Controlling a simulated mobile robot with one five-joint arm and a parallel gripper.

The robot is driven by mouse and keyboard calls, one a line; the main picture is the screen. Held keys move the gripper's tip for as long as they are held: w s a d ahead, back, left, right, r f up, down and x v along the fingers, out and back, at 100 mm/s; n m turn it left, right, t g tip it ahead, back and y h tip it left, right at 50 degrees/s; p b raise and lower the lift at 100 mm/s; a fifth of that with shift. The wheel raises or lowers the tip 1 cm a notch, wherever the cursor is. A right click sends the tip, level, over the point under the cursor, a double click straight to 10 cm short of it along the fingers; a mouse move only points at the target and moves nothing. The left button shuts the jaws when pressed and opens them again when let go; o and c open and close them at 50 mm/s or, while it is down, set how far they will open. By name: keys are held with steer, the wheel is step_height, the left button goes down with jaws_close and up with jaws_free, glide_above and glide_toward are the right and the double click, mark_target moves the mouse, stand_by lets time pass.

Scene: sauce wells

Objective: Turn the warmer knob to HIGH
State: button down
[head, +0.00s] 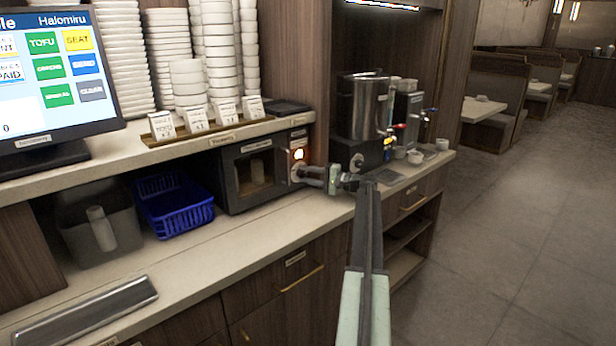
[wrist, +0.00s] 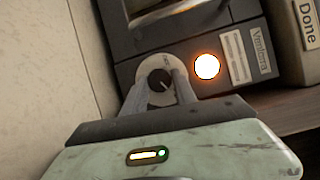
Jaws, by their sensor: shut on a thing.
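The warmer (head: 262,170) is a dark box with a glass door under the upper shelf in the head view. Its front panel carries a glowing orange-white light, which also shows in the wrist view. The warmer knob (wrist: 160,80) is round, with a dark centre and a pale mark, on a light dial plate in the wrist view. My gripper (wrist: 160,92) reaches the panel with one finger on each side of the knob and is shut on it. In the head view my gripper (head: 303,173) covers the knob. The dial's lettering is too small to read.
A blue basket (head: 175,205) and a grey bin (head: 98,228) stand left of the warmer. Stacked white dishes (head: 190,85) and small label cards stand on the shelf above. A steel dispenser (head: 362,105) and cups are to the right.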

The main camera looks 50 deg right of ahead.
steer(key=c, duration=1)
jaws_free()
steer(key=shift+d, duration=0.1)
steer(key=v, duration=0.7)
steer(key=shift+s+d, duration=0.1)
steer(key=shift+s, duration=0.25)
